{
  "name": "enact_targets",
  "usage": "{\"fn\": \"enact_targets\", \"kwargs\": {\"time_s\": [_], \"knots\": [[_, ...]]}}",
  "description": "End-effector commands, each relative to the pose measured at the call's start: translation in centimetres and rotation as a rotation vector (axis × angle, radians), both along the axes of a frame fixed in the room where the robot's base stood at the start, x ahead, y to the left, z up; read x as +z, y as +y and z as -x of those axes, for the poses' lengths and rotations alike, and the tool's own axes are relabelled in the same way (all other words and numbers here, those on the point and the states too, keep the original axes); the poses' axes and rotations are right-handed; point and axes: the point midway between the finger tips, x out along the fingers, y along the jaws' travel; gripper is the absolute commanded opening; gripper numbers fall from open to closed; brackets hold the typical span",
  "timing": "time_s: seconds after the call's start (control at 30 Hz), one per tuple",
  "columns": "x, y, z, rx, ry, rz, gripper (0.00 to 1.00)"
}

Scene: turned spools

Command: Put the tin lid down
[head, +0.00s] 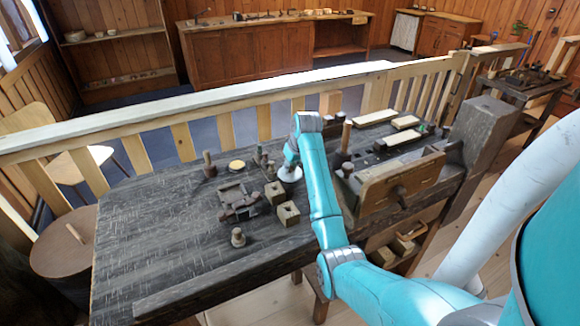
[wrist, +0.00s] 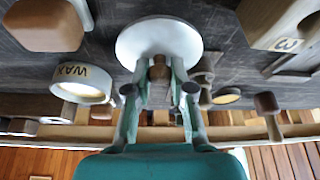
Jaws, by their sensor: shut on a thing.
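The tin lid is a pale round disc with a brown knob; it shows in the wrist view (wrist: 150,40) and in the head view (head: 290,174). My gripper (wrist: 159,76) is shut on the knob, one finger on each side. In the head view my gripper (head: 291,160) is over the dark workbench, partly hidden by my arm. I cannot tell whether the lid touches the bench. A round white tin marked WAX (wrist: 82,84) stands apart from the lid, to its left in the wrist view.
Wooden blocks (head: 288,213), a dark clamp-like fixture (head: 238,203) and a small spool (head: 238,238) stand left of my arm. A yellowish disc (head: 237,165) and an upright peg (head: 209,166) are farther left. The bench's left part (head: 150,230) is clear.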

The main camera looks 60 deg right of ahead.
Motion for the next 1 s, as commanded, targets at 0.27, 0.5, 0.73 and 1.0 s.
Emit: {"fn": "enact_targets", "kwargs": {"time_s": [0.27,0.5,0.73,1.0], "knots": [[-0.2,0.0,0.0,0.0,0.0,0.0,0.0],[-0.5,0.0,0.0,0.0,-0.001,0.0,0.45],[-0.5,0.0,0.0,0.0,0.0,0.0,0.47],[1.0,0.1,0.3,0.0,-0.001,0.002,0.47]]}}
